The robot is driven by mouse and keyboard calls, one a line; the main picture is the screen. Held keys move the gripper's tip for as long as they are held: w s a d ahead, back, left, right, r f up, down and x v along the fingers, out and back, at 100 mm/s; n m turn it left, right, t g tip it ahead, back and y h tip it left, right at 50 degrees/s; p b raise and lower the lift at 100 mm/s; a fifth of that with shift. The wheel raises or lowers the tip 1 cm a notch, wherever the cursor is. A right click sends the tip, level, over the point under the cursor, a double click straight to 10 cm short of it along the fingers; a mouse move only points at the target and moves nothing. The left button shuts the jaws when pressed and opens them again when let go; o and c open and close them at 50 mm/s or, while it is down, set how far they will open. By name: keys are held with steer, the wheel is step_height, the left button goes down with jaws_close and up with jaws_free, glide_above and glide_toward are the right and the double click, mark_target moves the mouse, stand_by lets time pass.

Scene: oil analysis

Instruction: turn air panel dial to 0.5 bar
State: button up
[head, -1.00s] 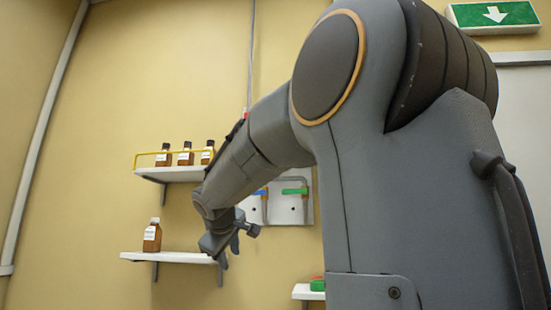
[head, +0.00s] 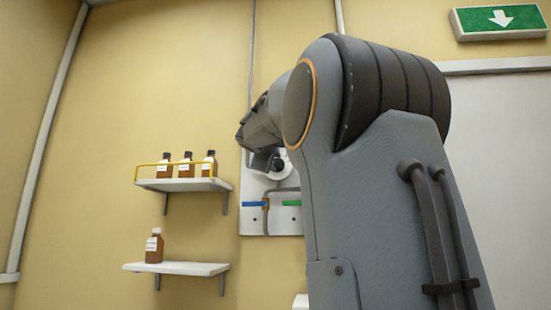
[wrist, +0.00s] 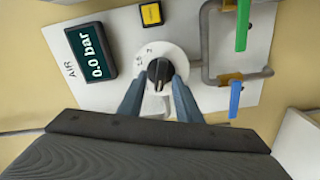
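The white air panel (wrist: 118,28) fills much of the wrist view, and its lower part shows on the wall in the head view (head: 252,222). Its dark display (wrist: 90,52) reads 0.0 bar. The dial is a white disc with printed marks and a black knob (wrist: 159,72). My gripper (wrist: 158,82) is open, its two blue-grey fingers on either side of the knob's near part. I cannot tell whether they touch it. In the head view my arm covers much of the panel, and the small dark gripper (head: 265,162) shows in front of it.
A yellow button (wrist: 151,14) sits above the dial in the wrist view. Pipes with a green valve handle (wrist: 242,25) and a blue one (wrist: 235,98) are to its right. Left of the panel, an upper shelf (head: 185,184) and a lower shelf (head: 175,268) hold brown bottles.

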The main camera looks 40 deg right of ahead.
steer(key=shift+w+d, duration=0.45)
steer(key=shift+d, duration=0.05)
jaws_close()
steer(key=shift+f+m+b, duration=0.15)
steer(key=shift+m+b, duration=0.15)
steer(key=m+b, duration=0.2)
steer(key=b, duration=0.1)
steer(key=shift+f, duration=0.1)
steer(key=m+b, duration=0.4)
steer(key=shift+r+m+b, duration=0.2)
steer(key=shift+m+b, duration=0.15)
steer(key=shift+m, duration=0.05)
